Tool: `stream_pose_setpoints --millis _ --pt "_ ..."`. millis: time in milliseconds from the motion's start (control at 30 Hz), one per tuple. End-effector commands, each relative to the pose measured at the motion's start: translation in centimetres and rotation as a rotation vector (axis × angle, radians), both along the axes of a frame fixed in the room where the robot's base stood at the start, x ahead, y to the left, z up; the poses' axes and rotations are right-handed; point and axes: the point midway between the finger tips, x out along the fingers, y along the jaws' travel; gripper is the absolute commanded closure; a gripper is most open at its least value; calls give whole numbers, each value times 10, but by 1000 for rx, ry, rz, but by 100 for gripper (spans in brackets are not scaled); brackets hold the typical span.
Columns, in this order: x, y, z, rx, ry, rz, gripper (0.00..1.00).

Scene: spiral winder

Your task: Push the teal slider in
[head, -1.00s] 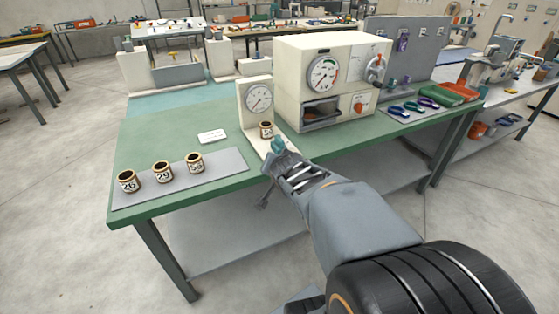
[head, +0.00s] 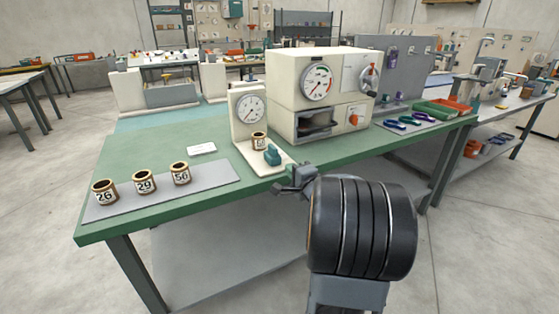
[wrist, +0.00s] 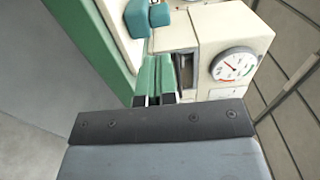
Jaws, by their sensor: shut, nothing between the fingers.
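The teal slider (head: 272,156) is a small upright block on the cream base plate (head: 256,165) of a dial gauge (head: 250,109). A numbered canister (head: 259,141) stands between the slider and the gauge face. My gripper (head: 279,190) is shut and empty at the table's front edge, in front of the slider and apart from it. In the wrist view the shut fingers (wrist: 155,62) point towards the slider (wrist: 137,18), which shows at the top edge, partly cut off.
A cream machine (head: 322,90) with a dial and an open slot stands right of the gauge. Several numbered canisters stand on a grey mat (head: 215,180) at left. A white card (head: 201,149) lies behind them. Tools and trays lie at right.

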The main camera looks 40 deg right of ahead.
Motion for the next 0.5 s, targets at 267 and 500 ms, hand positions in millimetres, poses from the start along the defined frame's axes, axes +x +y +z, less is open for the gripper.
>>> stream_pose_setpoints --millis 267,500 --pt "51 -6 -2 -1 0 2 100" --pt "77 -10 -1 -2 1 -1 100"
